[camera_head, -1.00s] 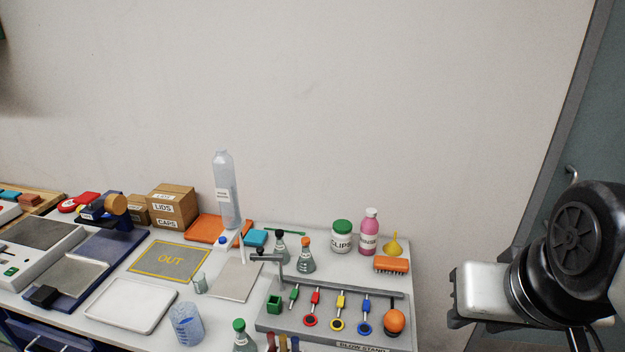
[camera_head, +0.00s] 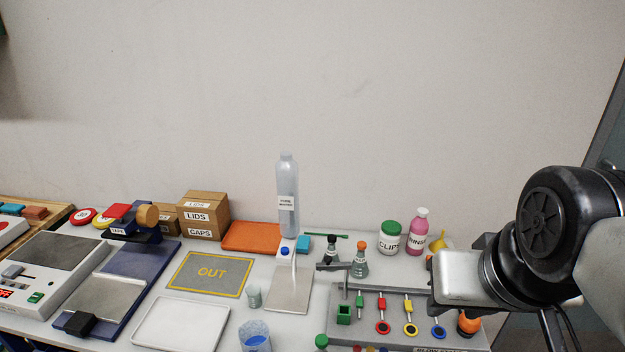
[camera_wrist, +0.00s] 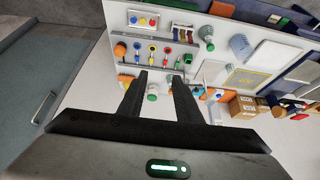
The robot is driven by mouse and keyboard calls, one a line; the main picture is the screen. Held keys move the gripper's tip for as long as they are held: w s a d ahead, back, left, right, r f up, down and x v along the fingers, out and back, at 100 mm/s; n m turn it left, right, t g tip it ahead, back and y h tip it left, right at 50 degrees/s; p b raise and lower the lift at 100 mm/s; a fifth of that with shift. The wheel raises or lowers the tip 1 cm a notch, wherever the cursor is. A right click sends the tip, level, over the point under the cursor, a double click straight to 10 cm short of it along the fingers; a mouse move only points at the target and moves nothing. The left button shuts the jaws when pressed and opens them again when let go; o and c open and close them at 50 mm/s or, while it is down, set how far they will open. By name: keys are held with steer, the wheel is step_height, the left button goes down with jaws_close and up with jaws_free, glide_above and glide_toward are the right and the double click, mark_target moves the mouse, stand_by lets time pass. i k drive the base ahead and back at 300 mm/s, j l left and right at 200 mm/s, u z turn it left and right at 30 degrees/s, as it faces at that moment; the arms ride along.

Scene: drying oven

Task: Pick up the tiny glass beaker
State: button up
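The tiny glass beaker (camera_head: 254,297) is a small clear cup standing upright on the bench, between the white tray and a grey plate in the head view. A larger bluish beaker (camera_head: 255,337) stands in front of it, cut by the lower edge; it also shows in the wrist view (camera_wrist: 240,46).
A tall wash bottle (camera_head: 287,200) stands behind the tiny beaker. The white tray (camera_head: 180,330) lies to its left and the OUT mat (camera_head: 211,273) behind left. The glow stand (camera_head: 400,322) with coloured tools, flasks, a CLIPS jar (camera_head: 390,239) and pink bottle (camera_head: 418,232) fill the right.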

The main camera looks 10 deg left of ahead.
mark_target(253, 290)
steer(key=j, duration=1.95)
steer(key=i, duration=0.05)
